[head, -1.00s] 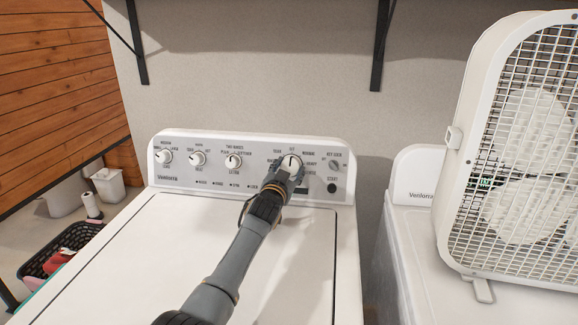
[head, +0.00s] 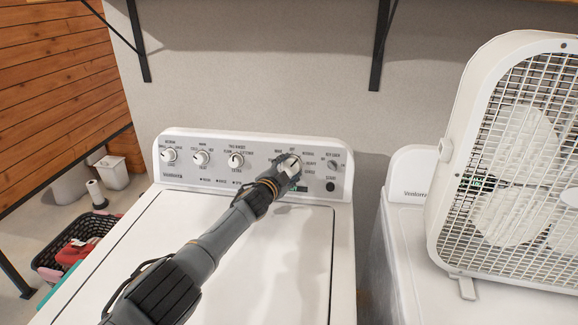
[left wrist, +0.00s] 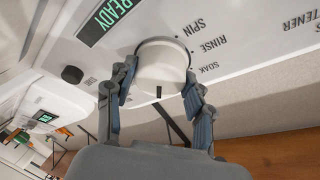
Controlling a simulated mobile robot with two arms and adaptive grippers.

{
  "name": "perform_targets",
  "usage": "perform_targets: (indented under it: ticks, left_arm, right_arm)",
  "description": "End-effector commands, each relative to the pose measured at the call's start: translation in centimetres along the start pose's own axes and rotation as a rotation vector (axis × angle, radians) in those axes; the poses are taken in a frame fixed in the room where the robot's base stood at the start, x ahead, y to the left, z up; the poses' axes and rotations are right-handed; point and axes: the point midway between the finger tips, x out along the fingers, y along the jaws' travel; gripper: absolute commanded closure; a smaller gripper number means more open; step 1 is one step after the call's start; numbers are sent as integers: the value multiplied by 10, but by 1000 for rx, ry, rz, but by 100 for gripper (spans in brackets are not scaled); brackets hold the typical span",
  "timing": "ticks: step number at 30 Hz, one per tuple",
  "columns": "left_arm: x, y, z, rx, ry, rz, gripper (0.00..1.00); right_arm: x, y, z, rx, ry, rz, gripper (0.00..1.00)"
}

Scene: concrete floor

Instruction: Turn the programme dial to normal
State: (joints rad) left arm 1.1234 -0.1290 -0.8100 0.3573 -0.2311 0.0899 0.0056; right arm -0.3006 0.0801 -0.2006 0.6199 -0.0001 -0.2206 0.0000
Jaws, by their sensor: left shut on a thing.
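The programme dial (head: 292,160) is the rightmost large white knob on the washer's control panel. It also shows in the left wrist view (left wrist: 162,66), with a dark mark at its lower edge, away from SOAK, RINSE and SPIN. The mark appears turned clockwise from the dial's top, toward the normal side; the label beside it is hidden in that view. My left gripper (head: 293,174) is shut on the dial, one finger on each side in the left wrist view (left wrist: 160,88). The green display (left wrist: 104,20) reads READY. My right gripper is out of view.
Three other large knobs, one of them the left knob (head: 169,155), and a small knob (head: 333,165) share the panel. The start button (head: 330,187) is close to my gripper. A box fan (head: 458,160) stands on the neighbouring machine at right. A laundry basket (head: 48,262) stands at lower left.

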Motion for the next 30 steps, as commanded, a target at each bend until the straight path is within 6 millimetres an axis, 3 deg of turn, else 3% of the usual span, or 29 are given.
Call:
perform_targets:
  ticks: [14,15,18,30]
  left_arm:
    - [0,-1,1,16,-3,3,79]
    - [0,-1,1,16,-3,3,41]
    - [0,-1,1,15,-2,3,24]
    - [-1,-2,1,16,-1,3,24]
  right_arm:
    - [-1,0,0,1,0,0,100]
    - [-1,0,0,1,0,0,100]
    - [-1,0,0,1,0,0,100]
    - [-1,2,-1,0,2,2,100]
